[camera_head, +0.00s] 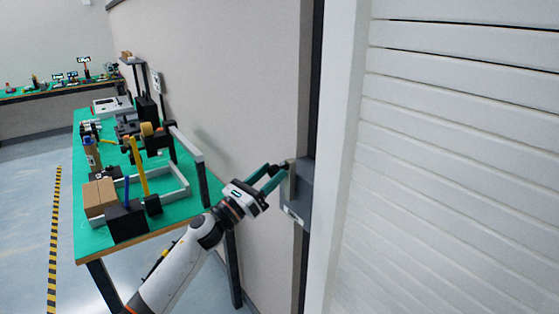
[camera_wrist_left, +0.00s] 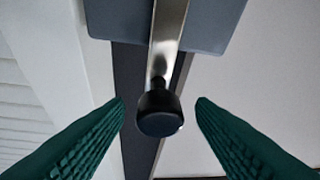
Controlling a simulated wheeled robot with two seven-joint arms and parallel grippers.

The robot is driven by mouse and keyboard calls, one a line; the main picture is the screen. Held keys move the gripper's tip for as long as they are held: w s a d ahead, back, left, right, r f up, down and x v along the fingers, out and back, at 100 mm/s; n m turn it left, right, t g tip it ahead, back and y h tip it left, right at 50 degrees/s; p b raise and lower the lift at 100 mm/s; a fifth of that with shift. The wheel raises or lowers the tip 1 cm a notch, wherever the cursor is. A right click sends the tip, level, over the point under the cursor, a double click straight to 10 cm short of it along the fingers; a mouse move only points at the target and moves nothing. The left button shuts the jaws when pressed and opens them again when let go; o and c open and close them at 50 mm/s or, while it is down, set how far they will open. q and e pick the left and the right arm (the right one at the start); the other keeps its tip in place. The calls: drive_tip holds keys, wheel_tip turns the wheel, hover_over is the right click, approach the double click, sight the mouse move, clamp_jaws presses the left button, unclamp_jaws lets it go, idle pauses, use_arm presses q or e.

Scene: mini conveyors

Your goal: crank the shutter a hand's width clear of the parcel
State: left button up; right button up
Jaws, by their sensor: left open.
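The white slatted shutter (camera_head: 460,150) fills the right of the head view; its lower edge is out of frame. A grey crank box (camera_head: 302,192) sits on the dark post left of it. It also shows in the left wrist view (camera_wrist_left: 215,22), with a metal crank arm (camera_wrist_left: 168,35) ending in a black knob (camera_wrist_left: 159,113). My left gripper (camera_head: 281,171) is open at the crank; in the wrist view its green fingers stand on either side of the knob, with gaps. I cannot identify the parcel by the shutter. My right gripper is not in view.
A green-topped workbench (camera_head: 178,211) stands left of my left arm, holding a brown box (camera_head: 100,196), a black block (camera_head: 125,222) and a grey frame (camera_head: 180,190). A plain wall (camera_head: 245,90) lies behind. Floor at the far left is clear beside striped tape (camera_head: 54,240).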

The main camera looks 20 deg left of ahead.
use_arm(q)
drive_tip(key=shift+p+x, duration=0.35)
drive_tip(key=shift+x, duration=1.5)
clamp_jaws()
